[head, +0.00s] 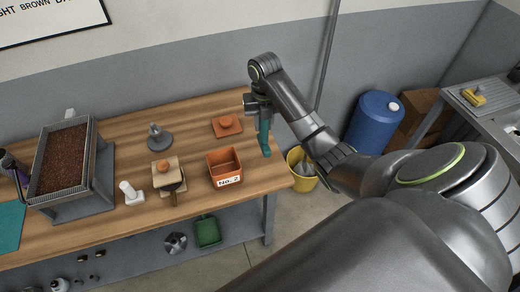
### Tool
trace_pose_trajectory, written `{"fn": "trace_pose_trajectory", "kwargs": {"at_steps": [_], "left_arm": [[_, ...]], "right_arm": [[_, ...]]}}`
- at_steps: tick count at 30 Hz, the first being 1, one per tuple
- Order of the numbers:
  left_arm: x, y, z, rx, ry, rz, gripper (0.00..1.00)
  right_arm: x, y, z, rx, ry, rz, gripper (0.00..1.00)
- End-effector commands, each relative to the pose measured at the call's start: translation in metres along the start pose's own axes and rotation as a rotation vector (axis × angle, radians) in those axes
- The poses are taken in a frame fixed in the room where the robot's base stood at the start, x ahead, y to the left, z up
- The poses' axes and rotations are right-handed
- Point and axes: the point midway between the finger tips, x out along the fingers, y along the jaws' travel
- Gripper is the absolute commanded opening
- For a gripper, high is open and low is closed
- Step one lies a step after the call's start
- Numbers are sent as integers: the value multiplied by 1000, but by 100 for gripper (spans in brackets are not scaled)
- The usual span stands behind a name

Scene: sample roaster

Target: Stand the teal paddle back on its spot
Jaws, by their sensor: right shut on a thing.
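My right gripper (259,104) is shut on the teal paddle (265,137) near the right end of the wooden bench. The paddle hangs upright below the jaws, its lower end at or just above the bench top; I cannot tell if it touches. The jaws hide its upper part. No marked spot for the paddle can be made out under it.
An orange box labelled No. 2 (224,168) and an orange lidded square (227,126) stand left of the paddle. Farther left are a grey cone-shaped piece (159,138), a white piece (131,193) and a bean tray (64,160). A yellow bucket (301,170) stands beyond the bench's right edge.

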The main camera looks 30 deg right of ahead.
Motion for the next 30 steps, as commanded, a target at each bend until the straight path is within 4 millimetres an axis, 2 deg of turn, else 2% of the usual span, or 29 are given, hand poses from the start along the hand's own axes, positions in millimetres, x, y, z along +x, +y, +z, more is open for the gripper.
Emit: {"fn": "trace_pose_trajectory", "kwargs": {"at_steps": [5, 17, 20, 27, 30], "left_arm": [[7, 0, 1, 0, 0, 0, 100], [55, 5, 7, 0, -1, 0, 100], [50, 4, 7, 0, -1, 0, 100], [45, 4, 6, 0, -1, 0, 100], [45, 4, 6, 0, -1, 0, 100]], "right_arm": [[8, -2, -2, -39, 0, -1, 2], [56, -2, -2, -37, -1, -1, 2], [63, -2, -2, -37, 2, -1, 2], [94, -1, -2, -36, 4, -1, 2], [100, -2, -2, -36, 0, -1, 2]]}}
